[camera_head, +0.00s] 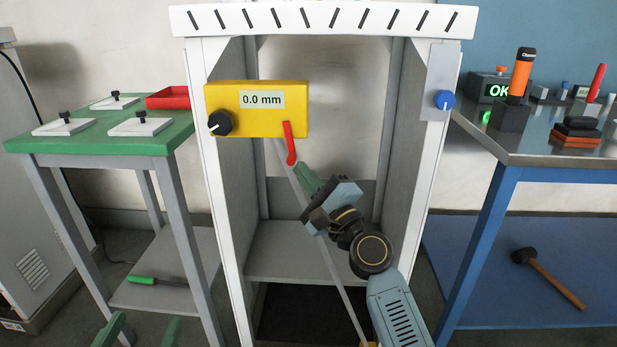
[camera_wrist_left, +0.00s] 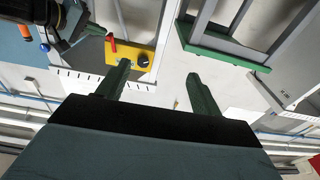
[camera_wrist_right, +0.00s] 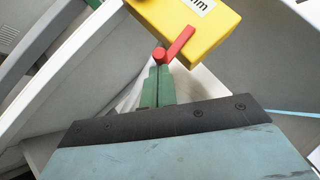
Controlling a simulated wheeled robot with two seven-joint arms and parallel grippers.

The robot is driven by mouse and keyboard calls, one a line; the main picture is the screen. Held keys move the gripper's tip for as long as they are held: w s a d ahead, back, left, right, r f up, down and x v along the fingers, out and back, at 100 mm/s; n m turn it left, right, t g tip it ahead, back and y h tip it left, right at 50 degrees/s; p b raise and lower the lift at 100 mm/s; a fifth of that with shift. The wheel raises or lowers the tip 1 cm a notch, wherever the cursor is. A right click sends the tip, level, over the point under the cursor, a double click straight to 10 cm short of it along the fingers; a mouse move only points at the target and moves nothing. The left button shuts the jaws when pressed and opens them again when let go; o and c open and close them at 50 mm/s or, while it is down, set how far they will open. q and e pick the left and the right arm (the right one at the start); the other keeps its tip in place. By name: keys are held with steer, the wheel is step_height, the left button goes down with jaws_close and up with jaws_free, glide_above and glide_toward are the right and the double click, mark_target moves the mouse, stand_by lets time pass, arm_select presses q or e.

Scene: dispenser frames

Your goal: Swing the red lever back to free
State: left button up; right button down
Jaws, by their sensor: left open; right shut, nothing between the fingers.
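The red lever (camera_head: 289,140) hangs almost straight down from the lower right of the yellow box (camera_head: 257,127), whose display reads 0.0 mm. My right gripper (camera_head: 299,167) is shut and empty, its green fingertips just below and right of the lever's lower end. In the right wrist view the lever (camera_wrist_right: 181,43) has its round end right at the shut fingertips (camera_wrist_right: 158,72); I cannot tell whether they touch. My left gripper (camera_head: 141,330) is open and empty, low at the left, far from the box. Its spread fingers show in the left wrist view (camera_wrist_left: 157,76).
A black knob (camera_head: 220,123) sits on the box's left. The white frame (camera_head: 418,180) surrounds the box, with a blue knob (camera_head: 444,100) on its right post. A green-topped table (camera_head: 100,145) stands left, a blue bench (camera_head: 495,180) right. The frame's middle is open.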

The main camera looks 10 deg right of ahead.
arm_select(q)
steer(key=s+r+t+h+b, duration=0.3)
steer(key=r+t, duration=0.4)
steer(key=shift+s+d+r+b, duration=0.15)
steer(key=shift+s+r+b, duration=0.2)
steer(key=shift+r, duration=0.05)
arm_select(e)
steer(key=w+d+f+v, duration=0.1)
steer(key=d+v, duration=0.1)
steer(key=v, duration=1.1)
steer(key=shift+w+f, duration=0.25)
steer(key=shift+w, duration=0.05)
steer(key=shift+a, duration=0.1)
